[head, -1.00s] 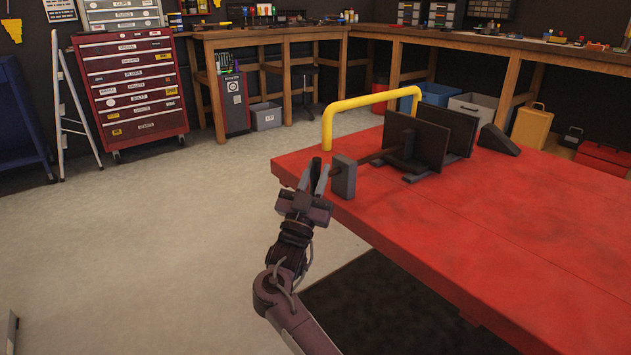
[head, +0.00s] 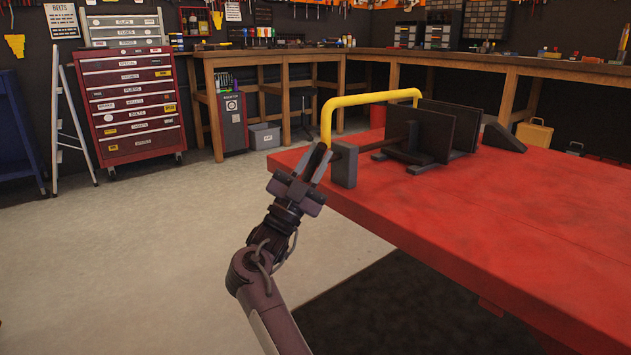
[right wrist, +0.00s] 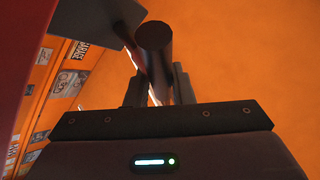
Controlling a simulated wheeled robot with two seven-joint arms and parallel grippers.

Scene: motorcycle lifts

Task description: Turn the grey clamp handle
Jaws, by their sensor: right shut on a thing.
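The clamp stands on the red lift table (head: 480,225), with dark upright plates (head: 418,135), a rod (head: 376,146) and a grey end block (head: 344,165). My right gripper (head: 318,158) is at the outer side of this block, at the table's corner. Its fingers lean to the right and are shut on the grey clamp handle. The handle is mostly hidden by the fingers in the head view. In the right wrist view the handle shows as a dark round bar (right wrist: 155,42) between the two fingers (right wrist: 158,88). My left gripper is out of view.
A yellow hoop bar (head: 370,98) rises behind the clamp. A dark wedge (head: 503,138) sits farther right on the table. A red tool chest (head: 130,105) and wooden workbenches (head: 285,60) line the back. The floor left of the table is clear.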

